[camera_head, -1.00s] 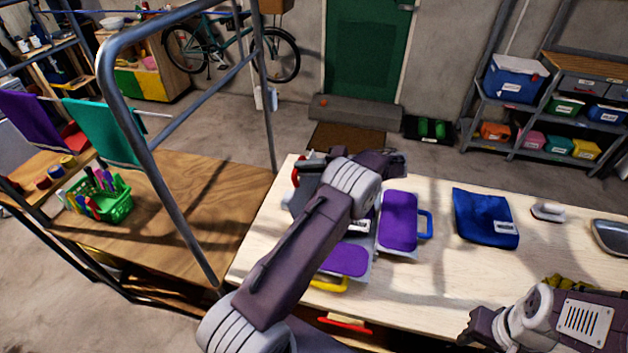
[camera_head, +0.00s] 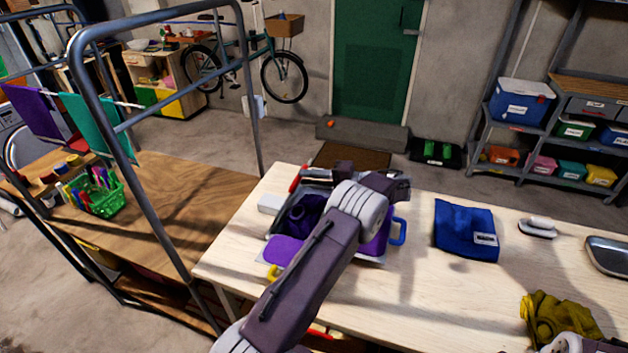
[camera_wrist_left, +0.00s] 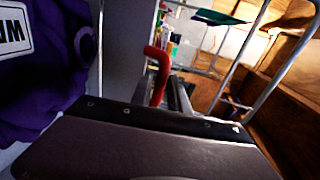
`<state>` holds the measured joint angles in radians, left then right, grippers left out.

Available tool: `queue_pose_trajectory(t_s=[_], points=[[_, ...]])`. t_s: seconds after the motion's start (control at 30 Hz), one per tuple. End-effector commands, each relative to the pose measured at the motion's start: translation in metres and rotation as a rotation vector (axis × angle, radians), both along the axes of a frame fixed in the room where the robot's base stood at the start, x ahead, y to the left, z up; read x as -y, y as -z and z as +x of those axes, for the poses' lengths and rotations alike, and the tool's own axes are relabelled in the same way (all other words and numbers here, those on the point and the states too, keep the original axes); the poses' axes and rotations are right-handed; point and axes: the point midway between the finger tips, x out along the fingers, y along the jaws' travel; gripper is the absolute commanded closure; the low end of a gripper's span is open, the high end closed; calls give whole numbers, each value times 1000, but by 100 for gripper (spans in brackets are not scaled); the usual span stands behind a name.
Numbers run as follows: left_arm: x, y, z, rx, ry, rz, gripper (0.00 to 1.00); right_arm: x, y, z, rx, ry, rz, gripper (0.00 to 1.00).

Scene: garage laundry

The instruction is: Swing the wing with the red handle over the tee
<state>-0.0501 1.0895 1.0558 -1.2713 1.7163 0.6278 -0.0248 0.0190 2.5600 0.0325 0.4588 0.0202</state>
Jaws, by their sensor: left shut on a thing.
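The folding board lies on the pale table, partly hidden by my left arm. The red handle (camera_head: 296,180) shows at its far left, and rises in the left wrist view (camera_wrist_left: 157,75). My left gripper (camera_head: 309,177) is shut at the red-handle wing; its exact grip is hidden. The purple tee (camera_head: 304,214) lies rumpled on the board, and its labelled cloth (camera_wrist_left: 40,90) is at the left of the wrist view. The yellow handle (camera_head: 273,272) is at the near side, the blue handle (camera_head: 399,232) at the right. Only a sliver of my right arm shows at bottom right.
A white block (camera_head: 270,203) sits left of the board. A metal rail frame (camera_head: 160,200) stands left of the table.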

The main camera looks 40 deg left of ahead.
Motion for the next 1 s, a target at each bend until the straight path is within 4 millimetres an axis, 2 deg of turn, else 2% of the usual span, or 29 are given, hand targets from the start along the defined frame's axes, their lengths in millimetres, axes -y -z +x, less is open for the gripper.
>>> queue_pose_trajectory(t_s=[0.03,0.47,0.5,1.0], points=[[-2,18,-6,-18,-16,-30,100,0,3,0,0,0,0,60],[-3,19,-6,-18,-16,-30,100,0,4,0,0,0,0,60],[-3,19,-6,-18,-16,-30,75,0,4,0,0,0,0,60],[-1,13,-4,-13,-12,-27,75,0,2,0,0,0,0,60]])
